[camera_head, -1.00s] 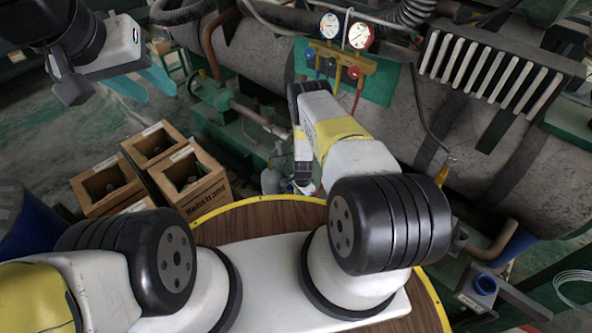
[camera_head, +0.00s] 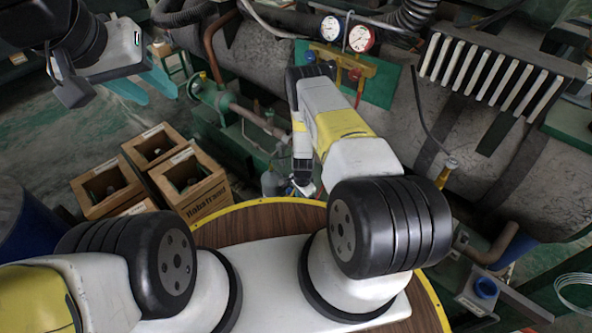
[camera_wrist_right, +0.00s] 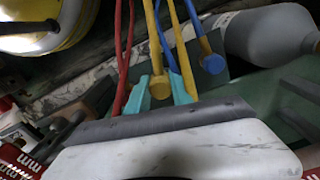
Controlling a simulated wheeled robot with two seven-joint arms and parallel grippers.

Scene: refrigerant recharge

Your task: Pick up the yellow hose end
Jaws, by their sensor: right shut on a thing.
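The yellow hose end (camera_wrist_right: 160,86) is a round yellow fitting on a yellow hose, in the middle of the right wrist view. It sits between the teal fingers of my right gripper (camera_wrist_right: 160,90), which are shut on it. The hose runs up out of that view. In the head view my right arm hides the hose end and most of the right gripper. My left gripper (camera_head: 146,82) is at the upper left of the head view, with teal fingers apart and nothing between them.
Red hoses (camera_wrist_right: 122,50) hang left of the yellow hose; a blue hose end (camera_wrist_right: 213,64) hangs close to its right. A grey cylinder (camera_wrist_right: 265,35) is beyond. The gauge manifold (camera_head: 345,62) is at the back. Wooden crates (camera_head: 187,178) stand at left.

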